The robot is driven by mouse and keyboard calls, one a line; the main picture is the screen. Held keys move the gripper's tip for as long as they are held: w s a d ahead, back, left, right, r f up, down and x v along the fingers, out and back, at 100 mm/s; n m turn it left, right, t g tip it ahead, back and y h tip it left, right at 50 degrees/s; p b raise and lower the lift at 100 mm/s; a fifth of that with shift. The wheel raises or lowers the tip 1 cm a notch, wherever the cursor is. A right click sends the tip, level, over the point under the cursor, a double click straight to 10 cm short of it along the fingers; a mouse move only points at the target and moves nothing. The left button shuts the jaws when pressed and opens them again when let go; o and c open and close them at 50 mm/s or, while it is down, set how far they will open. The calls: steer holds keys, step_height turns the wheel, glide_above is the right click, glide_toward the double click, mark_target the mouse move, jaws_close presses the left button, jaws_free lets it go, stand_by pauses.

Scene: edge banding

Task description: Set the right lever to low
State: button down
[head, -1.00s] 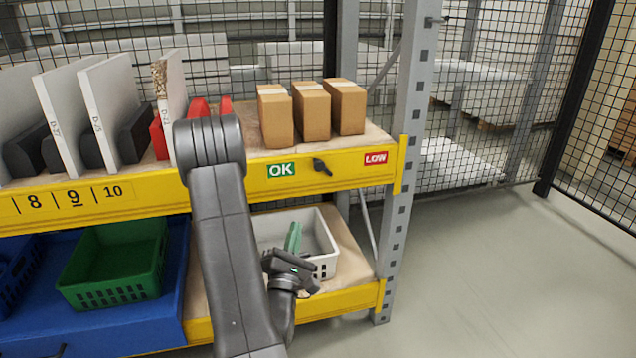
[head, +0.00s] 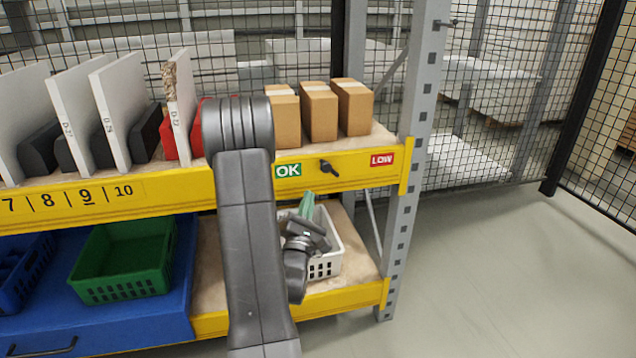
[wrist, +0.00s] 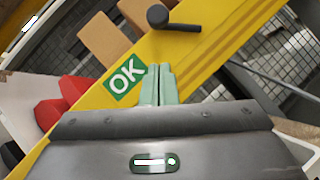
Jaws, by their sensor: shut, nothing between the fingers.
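The right lever (head: 327,167) is a small black handle on the yellow shelf beam, between the green OK label (head: 288,170) and the red LOW label (head: 382,159). In the head view its handle points down and to the right. In the wrist view the lever (wrist: 172,20) shows as a round black knob with a bar pointing right, just beyond my fingertips. My gripper (head: 307,200) is below the beam, in front of the white basket. Its green fingers (wrist: 158,80) are shut and empty, apart from the lever, with the OK label (wrist: 125,79) at their left.
Several brown boxes (head: 318,112) stand on the shelf above the lever. A white basket (head: 328,245) is on the lower shelf behind my gripper, and a green basket (head: 122,262) is to the left. A grey upright (head: 412,130) bounds the shelf at right.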

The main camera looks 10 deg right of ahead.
mark_target(326, 165)
steer(key=shift+w+d+r, duration=0.3)
steer(key=shift+d+r, duration=0.2)
steer(key=shift+r, duration=0.1)
steer(key=shift+w+d+r, duration=0.3)
steer(key=shift+d+r, duration=0.2)
steer(key=shift+r, duration=0.15)
steer(key=shift+w+d+r, duration=0.3)
steer(key=shift+d+r, duration=0.2)
steer(key=shift+r, duration=0.1)
